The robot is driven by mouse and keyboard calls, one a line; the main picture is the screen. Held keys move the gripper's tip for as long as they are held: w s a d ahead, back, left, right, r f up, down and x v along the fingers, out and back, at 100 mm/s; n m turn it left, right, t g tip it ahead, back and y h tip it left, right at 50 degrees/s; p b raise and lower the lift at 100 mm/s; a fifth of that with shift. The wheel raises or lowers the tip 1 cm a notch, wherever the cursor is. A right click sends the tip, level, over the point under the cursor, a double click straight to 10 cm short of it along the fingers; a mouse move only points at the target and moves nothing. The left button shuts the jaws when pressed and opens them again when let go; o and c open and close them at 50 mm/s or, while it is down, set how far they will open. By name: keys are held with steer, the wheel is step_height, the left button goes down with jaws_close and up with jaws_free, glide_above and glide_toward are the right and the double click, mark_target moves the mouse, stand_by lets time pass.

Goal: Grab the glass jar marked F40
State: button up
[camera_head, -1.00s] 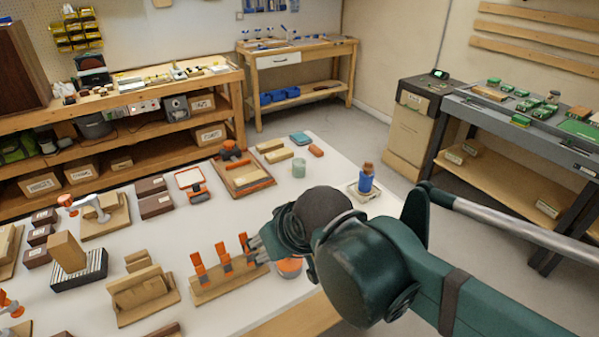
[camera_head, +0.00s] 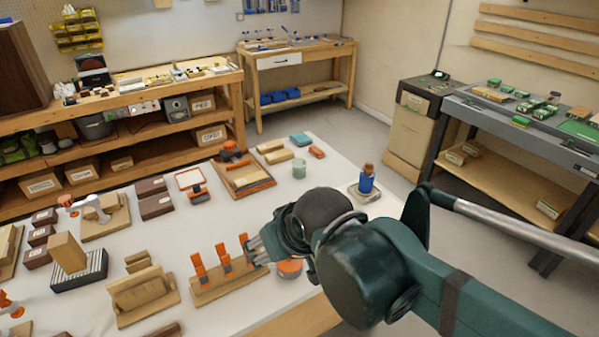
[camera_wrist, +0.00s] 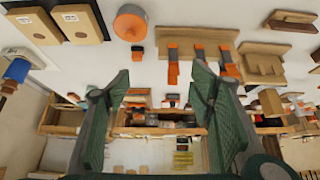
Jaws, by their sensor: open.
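A small pale green, see-through jar (camera_head: 299,168) stands upright on the white table, at its far right part. It looks like glass, but no F40 mark can be read on it. My gripper (camera_head: 256,248) is on the near side of the jar, apart from it, beside the rack of orange-handled tools; its fingers are partly hidden by my wrist. In the wrist view, the two dark green fingers of my gripper (camera_wrist: 160,76) stand wide apart with nothing between them. I cannot make out the jar surely in the wrist view.
A blue bottle with a brown top (camera_head: 366,180) stands on a small tray right of the jar. A wooden rack with orange-handled tools (camera_head: 226,280) and an orange-topped round tub (camera_head: 289,268) are close to my gripper. Wooden blocks (camera_head: 277,155) lie behind the jar.

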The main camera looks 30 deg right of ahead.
steer(key=w+d+r+m+g+p, duration=0.1)
steer(key=w+d+r+m+p, duration=0.1)
steer(key=w+d+r, duration=0.3)
steer(key=w+d+r+m+g+p, duration=0.1)
steer(key=w+r+m+p, duration=0.1)
steer(key=w, duration=0.6)
steer(key=m+g+h+p, duration=0.1)
steer(key=m+g+p, duration=0.4)
steer(key=m+p, duration=0.6)
glide_above(299, 169)
steer(key=w+d+b, duration=0.1)
steer(key=w, duration=0.1)
step_height(299, 169, down, 17)
steer(key=shift+w+f+m, duration=0.1)
steer(key=shift+w+m, duration=0.05)
steer(key=shift+m, duration=0.25)
steer(key=shift+f, duration=0.1)
steer(key=shift+d+f, duration=0.15)
steer(key=shift+f, duration=1)
